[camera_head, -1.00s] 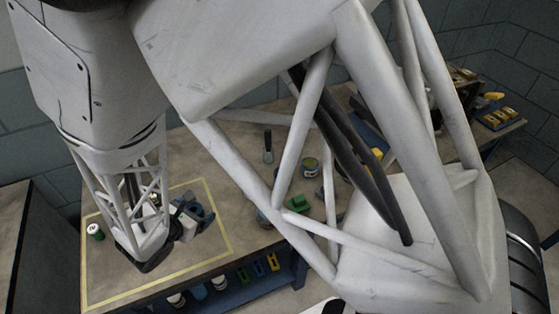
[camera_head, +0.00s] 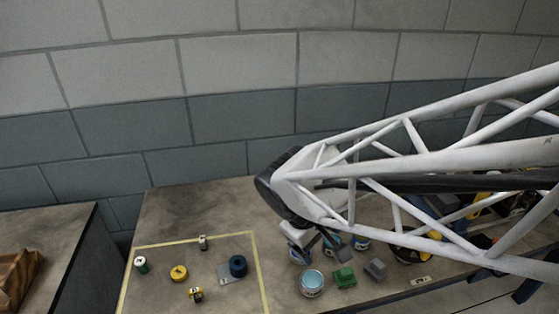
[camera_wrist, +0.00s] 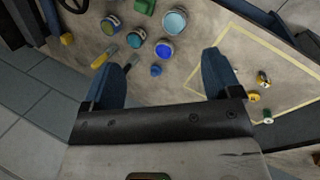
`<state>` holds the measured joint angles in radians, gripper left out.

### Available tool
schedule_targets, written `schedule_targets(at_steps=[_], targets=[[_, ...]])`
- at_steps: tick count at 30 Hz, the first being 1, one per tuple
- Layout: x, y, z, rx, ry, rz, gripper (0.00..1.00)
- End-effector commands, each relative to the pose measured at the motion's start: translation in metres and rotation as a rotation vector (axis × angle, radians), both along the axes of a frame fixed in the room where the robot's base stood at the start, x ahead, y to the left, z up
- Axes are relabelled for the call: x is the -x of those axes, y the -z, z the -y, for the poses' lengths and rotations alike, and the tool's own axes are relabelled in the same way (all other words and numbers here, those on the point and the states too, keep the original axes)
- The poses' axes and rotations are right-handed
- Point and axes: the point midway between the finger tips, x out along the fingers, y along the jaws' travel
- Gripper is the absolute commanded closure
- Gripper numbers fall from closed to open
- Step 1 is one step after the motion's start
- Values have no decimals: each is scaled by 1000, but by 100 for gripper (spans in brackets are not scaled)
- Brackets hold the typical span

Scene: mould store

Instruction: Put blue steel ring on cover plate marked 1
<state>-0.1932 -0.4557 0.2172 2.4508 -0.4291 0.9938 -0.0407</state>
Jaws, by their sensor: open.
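The blue steel ring (camera_head: 238,265) lies in the yellow-outlined area of the bench in the head view. It rests on a small grey plate (camera_head: 224,281), towards its upper right part. I cannot read a number on this plate. My gripper (camera_wrist: 162,60) is open and empty in the wrist view, its two blue fingers wide apart. In the head view it hangs above the bench to the right of the outlined area, clear of the ring. In the wrist view I cannot make out the ring; the right finger covers part of the outlined area.
A green can (camera_head: 141,265), a yellow ring (camera_head: 179,273), a small pale block (camera_head: 203,242) and a yellow-black piece (camera_head: 196,294) stand inside the outline. Several tins, including a light-blue-topped one (camera_head: 311,283), and a green block (camera_head: 344,277) crowd the bench below my gripper.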

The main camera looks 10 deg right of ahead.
Motion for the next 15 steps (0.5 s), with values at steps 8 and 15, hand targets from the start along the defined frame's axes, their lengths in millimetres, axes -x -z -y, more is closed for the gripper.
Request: schedule_targets(at_steps=[8,15], targets=[[36,-46,10,-252,296,166,16],[52,-69,10,-382,432,254,16]])
